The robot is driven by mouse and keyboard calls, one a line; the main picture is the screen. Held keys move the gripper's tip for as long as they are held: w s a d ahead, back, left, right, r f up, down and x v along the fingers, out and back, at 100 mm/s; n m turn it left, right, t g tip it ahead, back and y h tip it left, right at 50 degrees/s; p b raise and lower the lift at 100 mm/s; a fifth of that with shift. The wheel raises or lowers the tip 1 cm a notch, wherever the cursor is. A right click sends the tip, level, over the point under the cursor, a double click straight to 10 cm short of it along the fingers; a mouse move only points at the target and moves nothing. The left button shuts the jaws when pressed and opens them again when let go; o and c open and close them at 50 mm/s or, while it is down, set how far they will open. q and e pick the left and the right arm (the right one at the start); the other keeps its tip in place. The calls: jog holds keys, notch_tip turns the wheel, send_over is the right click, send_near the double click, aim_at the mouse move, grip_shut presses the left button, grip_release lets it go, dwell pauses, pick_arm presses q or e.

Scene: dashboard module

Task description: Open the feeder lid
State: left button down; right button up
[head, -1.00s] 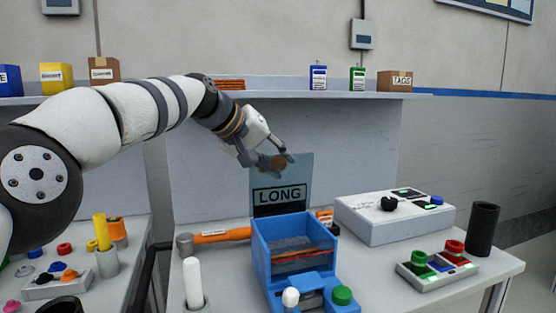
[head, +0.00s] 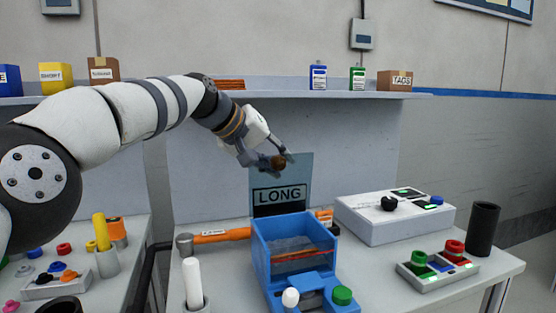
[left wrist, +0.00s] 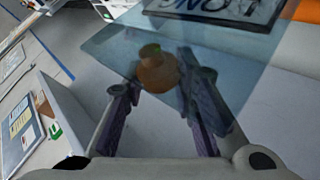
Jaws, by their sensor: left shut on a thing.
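The blue feeder (head: 262,265) stands on the table, and its open top shows thin orange and dark pieces inside. Its see-through lid (head: 294,170) with the LONG label stands upright at the back edge. My left gripper (head: 278,160) is at the upper left part of the lid, shut on its round brown knob (head: 279,162). In the left wrist view the knob (left wrist: 157,72) sits between the two fingers, with the tinted lid panel (left wrist: 110,48) across it. My right gripper is not in view.
An orange-handled hammer (head: 225,236) lies left of the feeder, near a white peg (head: 193,280) in a cup. A control box (head: 390,222), a button panel (head: 437,270) and a black cylinder (head: 483,228) stand to the right. A shelf (head: 270,92) runs behind.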

pick_arm(q)
jog(key=shift+a+f, duration=0.2)
jog(key=shift+f, duration=0.65)
jog(key=c, duration=1.3)
grip_release()
jog(key=shift+w, duration=0.1)
jog(key=shift+a+r, duration=0.1)
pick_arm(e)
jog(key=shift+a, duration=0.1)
pick_arm(q)
jog(key=shift+a+r, duration=0.15)
jog(key=shift+r, duration=0.05)
jog(key=s+a+r+p, duration=0.3)
jog(key=s+a+r, duration=0.1)
jog(key=a+r, duration=0.4)
jog(key=shift+a+r, duration=0.4)
jog(key=shift+r, duration=0.55)
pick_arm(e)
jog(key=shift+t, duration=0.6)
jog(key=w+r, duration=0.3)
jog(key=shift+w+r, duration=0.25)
pick_arm(q)
jog(key=shift+f, duration=0.1)
